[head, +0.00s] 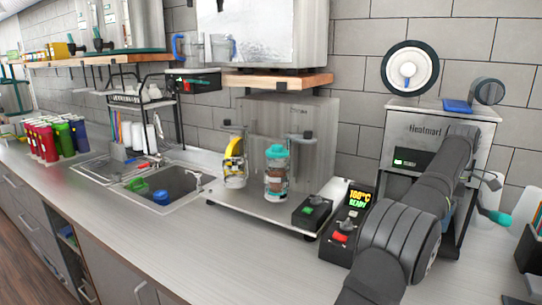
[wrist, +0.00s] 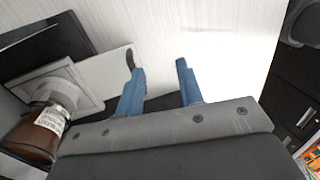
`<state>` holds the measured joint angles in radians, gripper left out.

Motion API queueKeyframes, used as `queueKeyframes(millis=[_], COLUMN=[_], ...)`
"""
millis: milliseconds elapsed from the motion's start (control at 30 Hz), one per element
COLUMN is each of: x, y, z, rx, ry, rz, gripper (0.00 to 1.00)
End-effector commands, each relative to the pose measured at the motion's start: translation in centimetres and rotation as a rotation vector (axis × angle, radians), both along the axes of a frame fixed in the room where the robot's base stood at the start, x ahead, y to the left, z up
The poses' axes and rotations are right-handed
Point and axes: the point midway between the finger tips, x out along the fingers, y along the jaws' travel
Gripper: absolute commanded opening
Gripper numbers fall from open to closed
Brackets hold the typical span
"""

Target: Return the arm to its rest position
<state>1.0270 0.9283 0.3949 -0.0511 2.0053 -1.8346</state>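My gripper (wrist: 159,68) shows in the wrist view with two blue fingers spread apart and nothing between them. A pale surface lies beyond the fingertips. In the head view my arm (head: 405,235) rises from the bottom right and reaches across the front of the grey Heatmart machine (head: 424,133). The fingers cannot be made out clearly there. A blue piece (head: 457,106) shows at the machine's top, and I cannot tell what it belongs to.
A cup sealer stand (head: 240,195) holds a clear cup with a teal top (head: 277,172). A sink (head: 165,185) lies further left. The front counter (head: 200,250) is clear. A labelled brown container (wrist: 40,135) is left of my gripper.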

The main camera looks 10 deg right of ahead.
Motion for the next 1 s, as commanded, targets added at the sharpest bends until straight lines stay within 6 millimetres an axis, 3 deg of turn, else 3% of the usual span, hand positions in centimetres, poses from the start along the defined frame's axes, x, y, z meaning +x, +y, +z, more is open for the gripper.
queueKeyframes(millis=[433,700,1000], x=[7.6,7.6,6.6], y=[0.9,1.0,2.0], z=[-4.8,-8.9,-8.6], rx=[-0.001,0.004,0.002], ry=[0.001,0.005,0.002], rz=[0.001,-0.002,-0.002], gripper=[0.34,0.34,0.34])
